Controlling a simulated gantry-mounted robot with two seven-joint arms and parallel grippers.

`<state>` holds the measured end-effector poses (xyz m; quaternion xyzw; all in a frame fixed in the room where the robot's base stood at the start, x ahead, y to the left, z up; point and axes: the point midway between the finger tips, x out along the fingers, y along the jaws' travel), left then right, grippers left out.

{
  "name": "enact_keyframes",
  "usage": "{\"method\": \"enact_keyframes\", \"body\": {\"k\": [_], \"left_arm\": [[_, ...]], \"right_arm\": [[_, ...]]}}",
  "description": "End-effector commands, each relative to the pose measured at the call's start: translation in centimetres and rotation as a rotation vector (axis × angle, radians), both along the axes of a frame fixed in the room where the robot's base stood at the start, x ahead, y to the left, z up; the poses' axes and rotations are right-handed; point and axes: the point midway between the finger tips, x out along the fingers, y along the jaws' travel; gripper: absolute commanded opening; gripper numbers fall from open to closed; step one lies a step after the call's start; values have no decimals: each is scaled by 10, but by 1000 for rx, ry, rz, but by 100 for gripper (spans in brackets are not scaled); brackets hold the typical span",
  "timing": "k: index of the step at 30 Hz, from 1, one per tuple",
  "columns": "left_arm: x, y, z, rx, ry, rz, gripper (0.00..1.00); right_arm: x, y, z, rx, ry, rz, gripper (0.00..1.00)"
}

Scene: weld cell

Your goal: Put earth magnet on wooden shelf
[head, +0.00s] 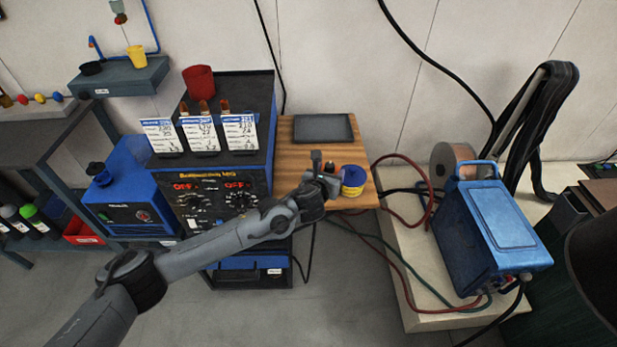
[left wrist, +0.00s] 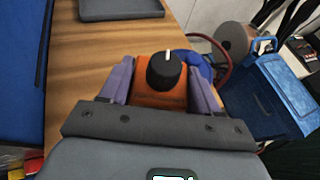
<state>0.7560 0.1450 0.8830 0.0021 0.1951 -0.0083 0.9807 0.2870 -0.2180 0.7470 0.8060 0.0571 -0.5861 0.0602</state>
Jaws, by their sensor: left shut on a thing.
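The earth magnet (left wrist: 160,92) is an orange block with a black knob bearing a white line, as the left wrist view shows. My left gripper (head: 328,177) is shut on it, with a purple-grey pad on each side of the block. In the head view the gripper mostly hides the magnet. The wooden shelf (head: 292,157) is a light wood top beside the dark welding machine; it also fills the middle of the left wrist view (left wrist: 70,65). Gripper and magnet are over its front right part; I cannot tell whether the magnet touches the wood. My right gripper is not in view.
A dark tray (head: 323,128) lies at the back of the shelf. A blue and yellow round item (head: 353,181) stands close right of the gripper. The welding machine (head: 225,165) borders the shelf on the left. Hoses and a blue case (head: 492,225) are on the right.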

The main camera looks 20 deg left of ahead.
Motion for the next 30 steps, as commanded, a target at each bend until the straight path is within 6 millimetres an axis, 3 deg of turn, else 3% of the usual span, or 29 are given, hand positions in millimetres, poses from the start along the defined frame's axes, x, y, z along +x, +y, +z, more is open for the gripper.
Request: {"method": "enact_keyframes", "body": {"k": [6,13,23,30], "left_arm": [[12,42,-27,-3,-3,4,2],[21,74,-46,-2,-4,2,2],[24,84,-56,-4,-4,-1,2],[24,84,-84,-3,-3,0,2]], "right_arm": [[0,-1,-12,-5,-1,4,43],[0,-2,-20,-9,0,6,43],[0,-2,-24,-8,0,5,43],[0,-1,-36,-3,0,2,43]]}}
